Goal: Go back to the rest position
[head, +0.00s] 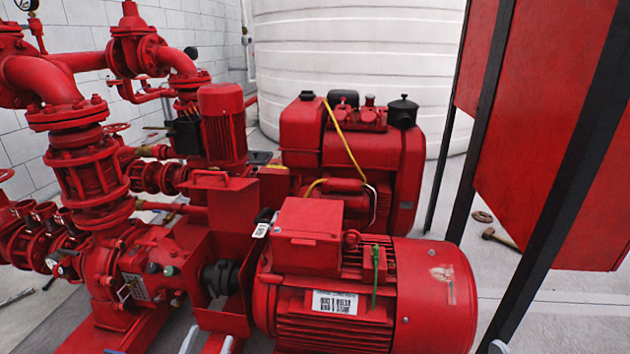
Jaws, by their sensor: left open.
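My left gripper (208,344) shows only as two pale fingertips at the bottom edge, left of centre. The tips are apart with nothing seen between them, in front of the red pump base. A small pale tip at the bottom right looks like part of my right gripper (497,347); the rest of it is out of frame. The red motor (435,290) with its junction box (307,232) fills the bottom centre, between the two grippers in the picture.
Red pump pipework (85,175) stands at left, and a red diesel engine (400,165) behind the motor. A white ribbed tank (350,50) is at the back. Red panels on black posts (545,130) stand at right. A hammer (498,238) lies on the grey floor there.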

